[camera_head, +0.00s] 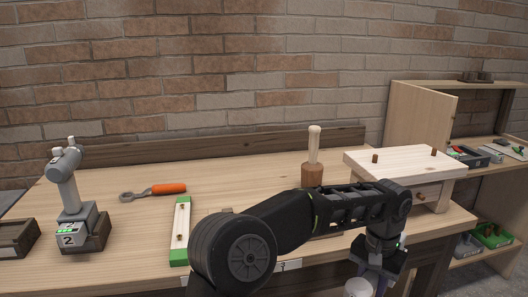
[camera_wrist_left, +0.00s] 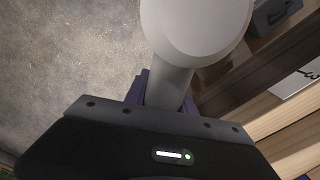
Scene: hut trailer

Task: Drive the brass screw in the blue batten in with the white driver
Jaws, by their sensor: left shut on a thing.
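My left gripper (camera_head: 374,276) hangs low at the right, off the bench's front edge, with its black arm crossing the view. It is shut on the white driver (camera_head: 358,287), which shows only in part at the bottom edge. In the left wrist view the driver's pale rounded body (camera_wrist_left: 197,25) and narrower grip (camera_wrist_left: 169,88) rise from between the purple fingers (camera_wrist_left: 143,87). A pale batten with green ends (camera_head: 182,222) lies on the bench, with small dark screws on it. I see no blue batten or brass screw that I can identify; my arm hides part of the bench.
A grey driver (camera_head: 67,185) stands in a dock marked 2 at the left. An orange-handled wrench (camera_head: 160,190), a wooden mallet (camera_head: 313,160) and a pale wooden stand with pegs (camera_head: 400,163) are on the bench. Shelves (camera_head: 495,150) stand at the right. The bench's back middle (camera_head: 240,180) is clear.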

